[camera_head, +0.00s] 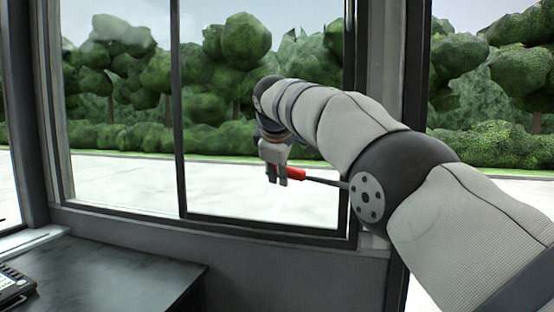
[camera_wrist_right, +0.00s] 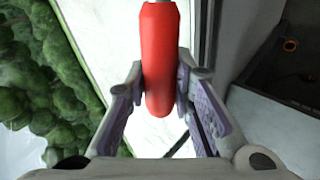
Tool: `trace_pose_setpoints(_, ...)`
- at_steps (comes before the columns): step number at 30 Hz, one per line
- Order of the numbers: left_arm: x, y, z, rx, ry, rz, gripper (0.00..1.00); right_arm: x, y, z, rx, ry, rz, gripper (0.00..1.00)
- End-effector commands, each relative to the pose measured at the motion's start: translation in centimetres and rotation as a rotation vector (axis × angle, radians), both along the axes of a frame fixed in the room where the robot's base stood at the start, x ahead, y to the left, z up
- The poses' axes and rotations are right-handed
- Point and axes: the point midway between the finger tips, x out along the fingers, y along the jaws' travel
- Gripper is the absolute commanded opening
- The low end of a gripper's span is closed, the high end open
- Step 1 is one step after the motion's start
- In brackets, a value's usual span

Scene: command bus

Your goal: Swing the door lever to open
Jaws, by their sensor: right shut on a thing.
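The door lever has a red grip (camera_head: 290,172) on a thin dark metal rod (camera_head: 325,181), which runs right until my arm hides it. The red grip also shows in the right wrist view (camera_wrist_right: 160,60), between the two fingers. My right gripper (camera_head: 278,175) is shut on the red grip, with a finger on each side of it. It also shows in the right wrist view (camera_wrist_right: 162,88). The lever's mount is hidden behind my right arm. My left gripper is in neither view.
A window with dark frames (camera_head: 180,120) stands behind the lever, above a grey wall panel (camera_head: 290,275). A dark desk (camera_head: 110,275) with a keypad device (camera_head: 14,290) is at the lower left. Trees and pale ground lie outside.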

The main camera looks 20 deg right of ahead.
Motion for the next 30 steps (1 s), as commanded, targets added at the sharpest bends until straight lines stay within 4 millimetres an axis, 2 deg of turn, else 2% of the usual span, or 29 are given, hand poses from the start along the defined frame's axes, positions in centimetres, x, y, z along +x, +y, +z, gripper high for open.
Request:
trace_pose_setpoints(3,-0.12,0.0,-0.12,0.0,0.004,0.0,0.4,-0.11,-0.37,-0.84,-0.019,0.02,-0.007,0.0)
trace_pose_setpoints(18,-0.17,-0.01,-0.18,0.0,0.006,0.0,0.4,-0.18,-0.55,-1.5,-0.033,0.036,-0.007,0.0)
trace_pose_setpoints(19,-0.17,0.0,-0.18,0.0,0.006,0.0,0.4,-0.18,-0.55,-1.51,-0.033,0.036,-0.007,0.26)
trace_pose_setpoints(21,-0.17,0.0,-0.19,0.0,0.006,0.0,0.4,-0.16,-0.52,-1.49,-0.033,0.035,-0.006,0.42)
trace_pose_setpoints(30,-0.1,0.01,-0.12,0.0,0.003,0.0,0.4,-0.19,-0.33,-0.75,-0.031,0.021,-0.003,0.43)
